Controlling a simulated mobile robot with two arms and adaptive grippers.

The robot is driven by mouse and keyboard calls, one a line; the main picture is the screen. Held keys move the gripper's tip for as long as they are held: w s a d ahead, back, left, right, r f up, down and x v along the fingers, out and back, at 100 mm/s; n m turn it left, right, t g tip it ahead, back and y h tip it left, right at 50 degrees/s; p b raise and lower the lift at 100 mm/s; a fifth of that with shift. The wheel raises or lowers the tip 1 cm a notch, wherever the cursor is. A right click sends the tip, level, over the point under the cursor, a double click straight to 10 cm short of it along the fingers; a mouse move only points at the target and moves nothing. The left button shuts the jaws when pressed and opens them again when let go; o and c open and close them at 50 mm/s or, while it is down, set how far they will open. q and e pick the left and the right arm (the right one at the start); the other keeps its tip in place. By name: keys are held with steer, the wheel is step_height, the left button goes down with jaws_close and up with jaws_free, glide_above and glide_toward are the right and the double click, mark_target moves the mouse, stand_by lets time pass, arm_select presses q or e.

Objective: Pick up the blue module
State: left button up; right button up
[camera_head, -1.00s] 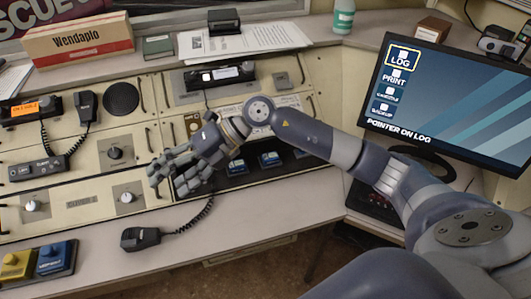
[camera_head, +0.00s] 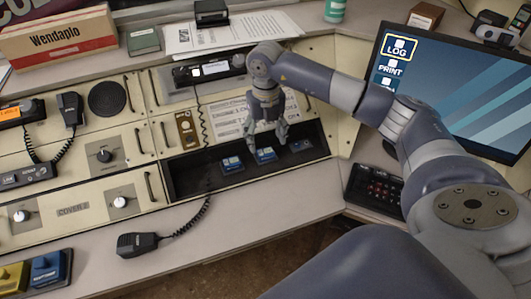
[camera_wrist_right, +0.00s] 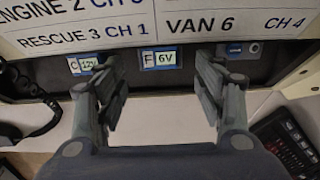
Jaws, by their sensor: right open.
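Three small blue modules sit in a row in the dark open bay (camera_head: 190,182) of the console: a left one (camera_head: 232,165), a middle one (camera_head: 265,155) and a darker right one (camera_head: 301,146). My right gripper (camera_head: 266,136) points down, open and empty, just above the middle one. A larger blue block (camera_head: 48,268) stands at the lower left. My left gripper is out of view.
A yellow block (camera_head: 12,279) stands beside the larger blue block. A hand microphone (camera_head: 138,244) with a coiled cord lies on the front ledge. A keypad (camera_head: 376,190) and a monitor (camera_head: 460,95) stand to the right. A printed label sheet hangs above the bay.

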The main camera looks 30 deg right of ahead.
mark_target(267, 153)
steer(key=f, duration=0.3)
steer(key=f+p, duration=0.1)
steer(key=shift+s+f, duration=0.2)
steer(key=shift+s, duration=0.2)
steer(key=shift+f, duration=0.45)
steer(key=c, duration=1.2)
